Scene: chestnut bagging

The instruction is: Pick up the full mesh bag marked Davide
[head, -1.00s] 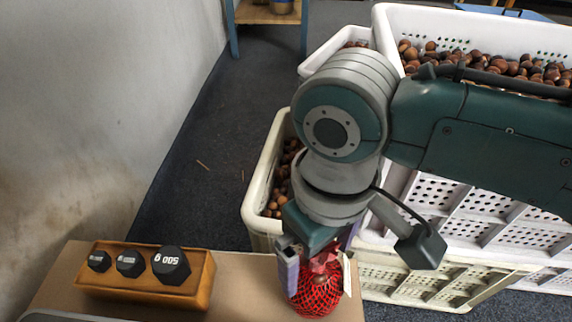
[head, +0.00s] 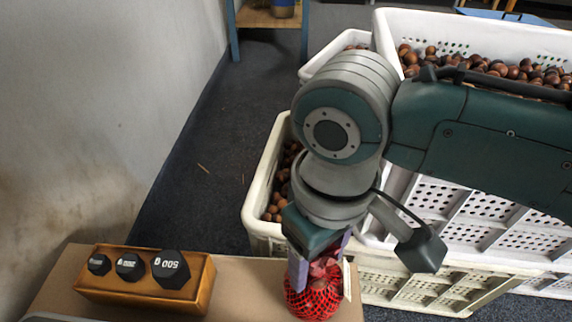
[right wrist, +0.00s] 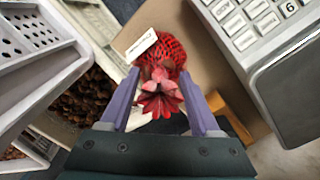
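A red mesh bag (head: 313,300) with a gathered, flared top stands upright on the brown tabletop. A white tag hangs at its right side in the head view; the tag (right wrist: 141,46) also shows in the right wrist view, and I cannot read a name on it. My right gripper (head: 320,272) points down over the bag, its purple fingers on either side of the gathered top, which fills the gap between them. In the right wrist view the fingers (right wrist: 160,85) look closed in on the red top. My left gripper is not in view.
A wooden block (head: 200,292) with several black weights stands left on the table (head: 245,280). White crates of chestnuts (head: 262,180) stand behind and to the right. A grey keypad device (right wrist: 262,30) is beside the bag in the right wrist view.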

